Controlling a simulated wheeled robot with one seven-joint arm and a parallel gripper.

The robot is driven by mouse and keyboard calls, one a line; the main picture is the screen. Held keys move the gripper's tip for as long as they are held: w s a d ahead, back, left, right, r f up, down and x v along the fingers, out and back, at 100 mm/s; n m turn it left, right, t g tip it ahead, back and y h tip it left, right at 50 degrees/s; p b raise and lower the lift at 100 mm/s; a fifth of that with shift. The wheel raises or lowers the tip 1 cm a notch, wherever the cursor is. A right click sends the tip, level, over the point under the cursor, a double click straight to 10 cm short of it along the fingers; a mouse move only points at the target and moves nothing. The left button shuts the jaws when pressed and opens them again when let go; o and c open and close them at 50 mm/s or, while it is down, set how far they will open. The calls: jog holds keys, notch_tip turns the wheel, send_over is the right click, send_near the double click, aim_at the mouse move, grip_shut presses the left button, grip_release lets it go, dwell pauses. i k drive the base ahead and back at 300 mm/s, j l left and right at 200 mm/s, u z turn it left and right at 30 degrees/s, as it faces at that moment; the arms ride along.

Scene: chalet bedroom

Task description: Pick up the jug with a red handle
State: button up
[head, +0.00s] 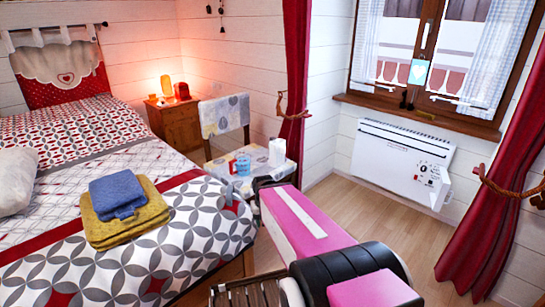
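A small blue jug (243,166) with a red handle on its left side stands on the light patterned seat of a chair (225,115) beside the bed. My pink and black arm reaches up from the bottom of the head view towards the front of this seat. A dark part at the arm's far end, perhaps my gripper (266,183), shows just in front of the seat, to the right of and nearer than the jug. It looks apart from the jug. Its fingers are hidden or too small to make out.
A white object (277,153) stands on the seat just right of the jug. The bed (80,195), with folded blue and yellow towels (118,195), fills the left. A white heater (400,158) hangs under the window. Wooden floor (345,205) is clear on the right.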

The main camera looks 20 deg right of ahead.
aim_at(242, 159)
jog(key=i+l, duration=0.15)
jog(key=l, duration=0.2)
jog(key=i+l, duration=0.15)
jog(key=l, duration=0.2)
jog(key=i+l, duration=0.15)
jog(key=l, duration=0.25)
jog(key=i+l, duration=0.15)
jog(key=l, duration=0.2)
jog(key=i+l, duration=0.15)
jog(key=l, duration=0.2)
jog(key=z, duration=0.05)
